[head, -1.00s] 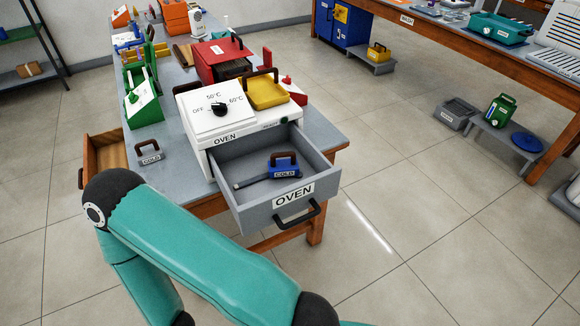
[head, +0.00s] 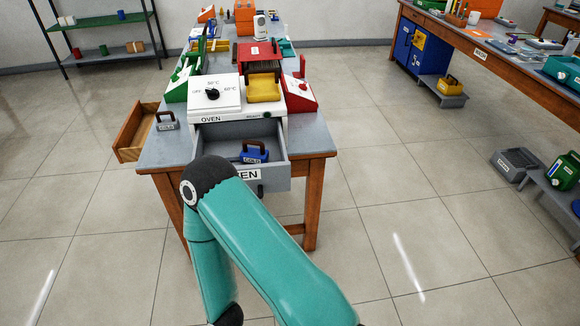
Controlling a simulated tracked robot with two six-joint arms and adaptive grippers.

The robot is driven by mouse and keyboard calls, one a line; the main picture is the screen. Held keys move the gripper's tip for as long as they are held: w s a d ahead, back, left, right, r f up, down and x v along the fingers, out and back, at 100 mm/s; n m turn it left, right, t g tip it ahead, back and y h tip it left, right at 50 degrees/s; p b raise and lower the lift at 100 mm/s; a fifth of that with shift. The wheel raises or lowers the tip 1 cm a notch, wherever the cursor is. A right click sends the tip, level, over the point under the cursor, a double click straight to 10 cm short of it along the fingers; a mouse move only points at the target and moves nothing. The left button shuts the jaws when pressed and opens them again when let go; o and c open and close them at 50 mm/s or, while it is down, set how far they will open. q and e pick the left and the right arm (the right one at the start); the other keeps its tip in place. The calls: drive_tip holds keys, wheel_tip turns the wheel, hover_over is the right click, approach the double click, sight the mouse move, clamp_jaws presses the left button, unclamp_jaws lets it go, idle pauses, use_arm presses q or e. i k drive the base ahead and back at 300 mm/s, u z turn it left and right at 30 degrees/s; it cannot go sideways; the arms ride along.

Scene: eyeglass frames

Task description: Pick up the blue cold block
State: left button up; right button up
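The blue cold block (head: 253,154) with a brown handle sits in the open oven drawer (head: 274,174). The drawer is grey and pulled out from the white oven (head: 214,93). Its front and label are partly covered by my teal arm. A grey block (head: 166,121) with a dark handle, labelled COLD in the earlier frame, stands on the bench left of the oven. Neither of my grippers is in view. Only the links of one of my arms show, in front of the bench.
A wooden drawer (head: 136,131) stands open at the bench's left end. A red device (head: 300,92) and a yellow tray (head: 263,89) are by the oven. A second bench (head: 500,62) stands at the right. The tiled floor (head: 390,190) between is clear.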

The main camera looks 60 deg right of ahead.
sight(252, 155)
drive_tip(key=k, duration=1.05)
drive_tip(key=z, duration=0.8)
drive_tip(key=i, duration=1)
drive_tip(key=z, duration=0.1)
